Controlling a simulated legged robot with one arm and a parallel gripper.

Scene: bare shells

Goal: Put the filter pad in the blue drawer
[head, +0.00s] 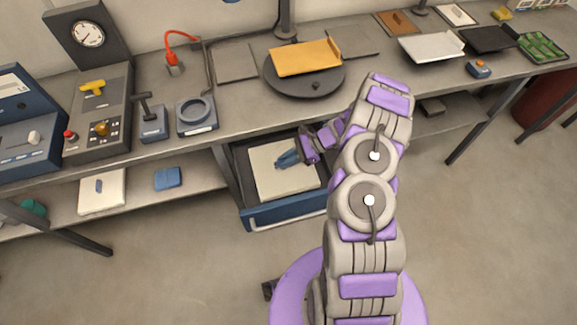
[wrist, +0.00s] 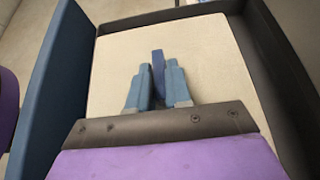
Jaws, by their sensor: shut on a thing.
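The blue drawer (head: 290,211) is pulled out under the bench, with dark inner walls and a blue front. The filter pad (head: 268,182) is a cream square lying within the drawer's walls. In the wrist view the pad (wrist: 118,75) fills most of the space between the blue front (wrist: 55,75) and the dark side wall. My gripper (head: 286,160) is over the pad. In the wrist view my gripper (wrist: 158,85) is shut on the pad's upright blue tab (wrist: 158,62). I cannot tell whether the pad rests on the drawer floor.
The bench (head: 225,130) stands above the drawer, close to my arm. A yellow tray (head: 305,57) lies on a dark turntable (head: 300,86). Floor in front is clear.

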